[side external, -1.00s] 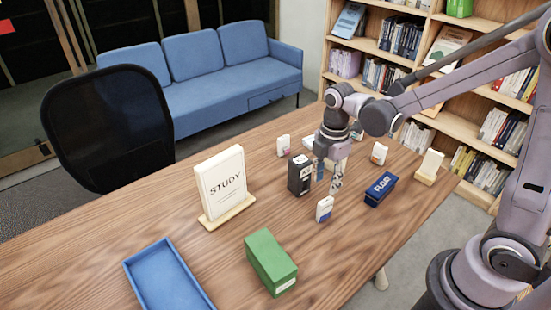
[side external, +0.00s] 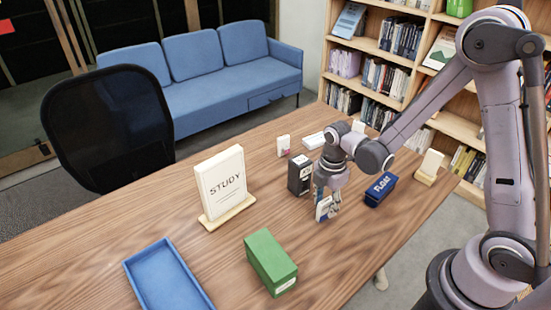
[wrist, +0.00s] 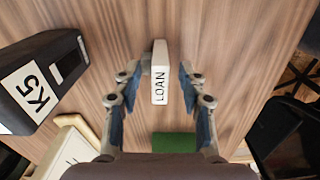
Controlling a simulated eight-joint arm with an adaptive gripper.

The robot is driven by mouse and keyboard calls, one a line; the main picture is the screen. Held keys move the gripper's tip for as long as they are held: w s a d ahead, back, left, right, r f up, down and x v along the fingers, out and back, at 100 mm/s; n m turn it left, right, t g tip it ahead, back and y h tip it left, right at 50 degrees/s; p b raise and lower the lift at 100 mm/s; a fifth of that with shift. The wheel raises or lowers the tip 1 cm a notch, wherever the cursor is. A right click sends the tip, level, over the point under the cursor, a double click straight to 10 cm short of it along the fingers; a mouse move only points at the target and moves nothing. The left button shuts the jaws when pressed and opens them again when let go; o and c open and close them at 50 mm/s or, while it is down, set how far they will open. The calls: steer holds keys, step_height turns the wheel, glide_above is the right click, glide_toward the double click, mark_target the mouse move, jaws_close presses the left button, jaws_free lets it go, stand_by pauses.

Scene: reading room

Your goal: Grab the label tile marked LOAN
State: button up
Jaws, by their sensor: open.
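The label tile marked LOAN (wrist: 160,75) is a small white upright tile on the wooden table. In the wrist view it lies between the two fingers of my gripper (wrist: 158,100), with a gap on either side.
A black K5 box (wrist: 42,82) stands close to the left of my gripper in the wrist view. A blue FLOAT box (side external: 381,190), a green box (side external: 270,262), a STUDY sign (side external: 221,183) and a blue tray (side external: 135,275) share the table (side external: 90,245). Other small tiles stand behind.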

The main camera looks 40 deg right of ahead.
steer(key=shift+f, duration=0.15)
jaws_close()
stand_by(0.4)
